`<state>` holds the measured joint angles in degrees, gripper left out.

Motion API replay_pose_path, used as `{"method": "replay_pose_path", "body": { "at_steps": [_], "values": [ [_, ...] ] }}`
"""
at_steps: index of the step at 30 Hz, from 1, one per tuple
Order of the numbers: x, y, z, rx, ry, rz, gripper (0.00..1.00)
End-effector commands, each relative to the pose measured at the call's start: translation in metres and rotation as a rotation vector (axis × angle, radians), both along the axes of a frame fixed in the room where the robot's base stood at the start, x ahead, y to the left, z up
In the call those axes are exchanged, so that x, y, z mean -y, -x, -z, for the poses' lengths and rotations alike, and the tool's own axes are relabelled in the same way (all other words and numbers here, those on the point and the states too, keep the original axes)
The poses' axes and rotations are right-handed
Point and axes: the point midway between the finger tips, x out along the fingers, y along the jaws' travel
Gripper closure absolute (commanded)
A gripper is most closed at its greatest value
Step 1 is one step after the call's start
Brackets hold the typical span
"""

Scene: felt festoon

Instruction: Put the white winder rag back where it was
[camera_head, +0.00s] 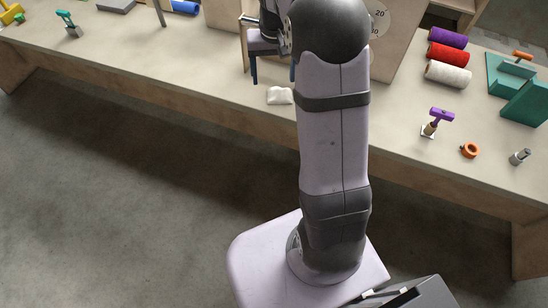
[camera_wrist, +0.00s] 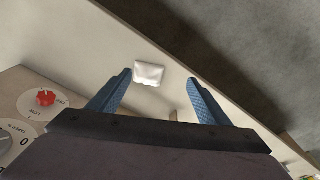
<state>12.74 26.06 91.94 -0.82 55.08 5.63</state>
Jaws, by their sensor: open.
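The white winder rag (camera_head: 279,95) lies as a small folded pad on the bench, near its front edge. In the wrist view the white rag (camera_wrist: 149,74) lies beyond my fingertips, between them and closer to the left one. My gripper (camera_head: 272,78) is above the bench, just left of and behind the rag in the head view. Its two blue fingers (camera_wrist: 158,78) are apart with nothing between them. My arm hides part of the bench to the right of the rag.
A machine panel with a red knob (camera_wrist: 46,97) and dials stands behind. The bench front left of the rag is clear.

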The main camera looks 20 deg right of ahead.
Motion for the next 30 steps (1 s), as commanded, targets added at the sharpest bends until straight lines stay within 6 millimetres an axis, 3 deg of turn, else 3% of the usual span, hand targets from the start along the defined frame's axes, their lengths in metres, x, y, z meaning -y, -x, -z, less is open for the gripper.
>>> {"method": "replay_pose_path", "body": {
  "at_steps": [3, 9, 16, 22, 30],
  "values": [
    [-0.031, 0.042, 0.002, -0.023, -0.005, -0.067, 0.29],
    [-0.074, 0.125, 0.016, -0.063, -0.011, -0.177, 0.29],
    [-0.100, 0.206, 0.036, -0.101, -0.017, -0.271, 0.29],
    [-0.107, 0.239, 0.046, -0.116, -0.019, -0.307, 0.29],
    [-0.108, 0.244, 0.048, -0.119, -0.019, -0.312, 0.29]
  ]
}}
